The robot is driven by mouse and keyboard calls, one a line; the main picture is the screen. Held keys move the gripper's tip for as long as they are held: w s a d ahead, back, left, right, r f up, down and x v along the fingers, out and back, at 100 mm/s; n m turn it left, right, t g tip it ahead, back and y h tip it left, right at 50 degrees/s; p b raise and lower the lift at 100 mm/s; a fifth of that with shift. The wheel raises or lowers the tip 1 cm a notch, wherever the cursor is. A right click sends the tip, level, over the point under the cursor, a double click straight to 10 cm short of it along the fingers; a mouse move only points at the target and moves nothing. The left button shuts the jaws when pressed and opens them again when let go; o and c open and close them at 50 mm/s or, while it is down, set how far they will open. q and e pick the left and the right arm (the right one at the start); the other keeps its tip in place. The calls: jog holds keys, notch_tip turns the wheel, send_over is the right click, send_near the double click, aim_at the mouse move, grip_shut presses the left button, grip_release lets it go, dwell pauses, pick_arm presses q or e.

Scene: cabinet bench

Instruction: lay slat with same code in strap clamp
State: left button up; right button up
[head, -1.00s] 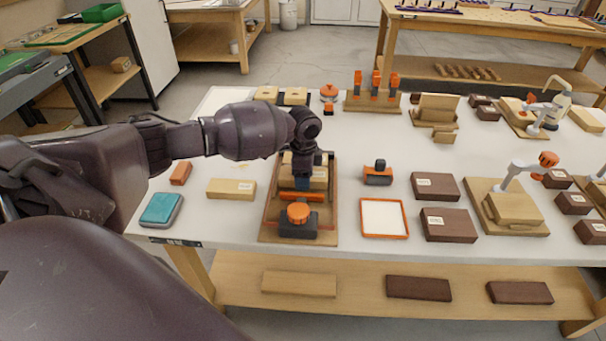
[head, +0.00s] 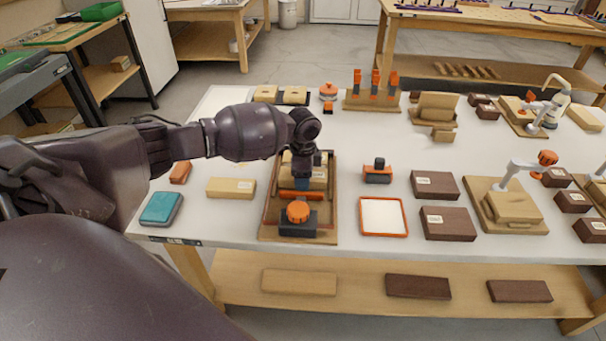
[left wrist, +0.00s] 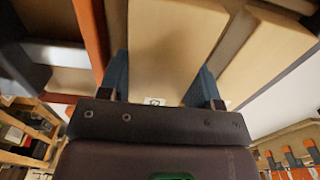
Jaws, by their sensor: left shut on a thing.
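The strap clamp (head: 329,222) is a wooden tray near the table's front edge, with an orange bar (head: 300,196) across it and a dark block with an orange knob (head: 298,212) at its near end. My left gripper (head: 302,184) points down into the clamp. It is shut on a light wooden slat (left wrist: 170,50), whose small code label (left wrist: 155,101) shows between the blue fingers in the left wrist view. Part of a labelled light slat (head: 319,176) shows beside the gripper in the head view. Whether the held slat touches the clamp's floor is hidden. My right gripper is not in view.
A light labelled slat (head: 231,188) lies left of the clamp, near a teal box (head: 161,208). An orange-rimmed tray (head: 383,216), a black-and-orange stamp-like tool (head: 377,172) and dark labelled blocks (head: 448,224) stand to the right. A wooden rack (head: 371,101) stands behind.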

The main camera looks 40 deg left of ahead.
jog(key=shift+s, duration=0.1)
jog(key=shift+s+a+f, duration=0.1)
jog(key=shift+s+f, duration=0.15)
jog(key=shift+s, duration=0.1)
pick_arm(q)
jog(key=shift+f, duration=0.1)
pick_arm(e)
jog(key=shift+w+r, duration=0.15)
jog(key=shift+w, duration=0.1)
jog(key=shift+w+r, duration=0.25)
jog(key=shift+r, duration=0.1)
pick_arm(q)
jog(key=shift+f, duration=0.1)
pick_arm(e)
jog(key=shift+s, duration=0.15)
